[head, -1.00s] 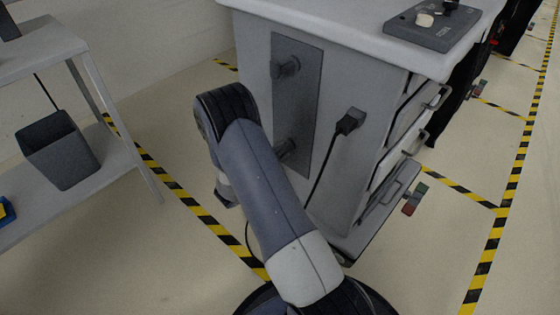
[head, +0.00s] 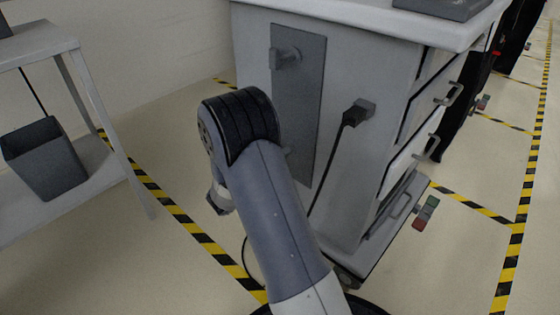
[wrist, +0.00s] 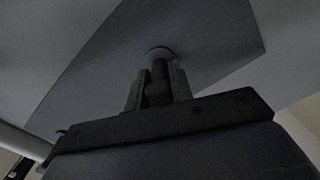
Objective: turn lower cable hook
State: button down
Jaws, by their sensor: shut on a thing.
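The lower cable hook is mostly behind my arm in the head view. In the wrist view the lower cable hook (wrist: 160,68) sticks out from a dark plate, with its round base against the plate. My gripper (wrist: 158,88) is shut on the hook, with one finger on each side of it. The hook's exact turn is hard to tell in the dark picture. The upper cable hook (head: 284,57) sits higher on the same dark grey plate (head: 303,100) on the cart's side.
The grey cart (head: 355,165) has a black plug (head: 358,112) with a hanging cable right of the plate, and drawers with handles on its right side. A shelf (head: 95,190) with a grey bin (head: 45,158) stands at left. Striped tape (head: 185,222) crosses the open floor between.

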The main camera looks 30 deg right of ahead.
jog(key=m, duration=0.7)
jog(key=shift+f, duration=0.1)
jog(key=m, duration=0.6)
jog(key=shift+m, duration=0.3)
dwell(0.3)
jog(key=c, duration=1.2)
grip_release()
jog(key=shift+c, duration=0.2)
jog(key=shift+a, duration=0.1)
jog(key=p+v, duration=0.2)
jog(key=v, duration=0.8)
jog(key=shift+a, duration=0.3)
jog(key=shift+s+d, duration=0.1)
jog(key=shift+d, duration=0.05)
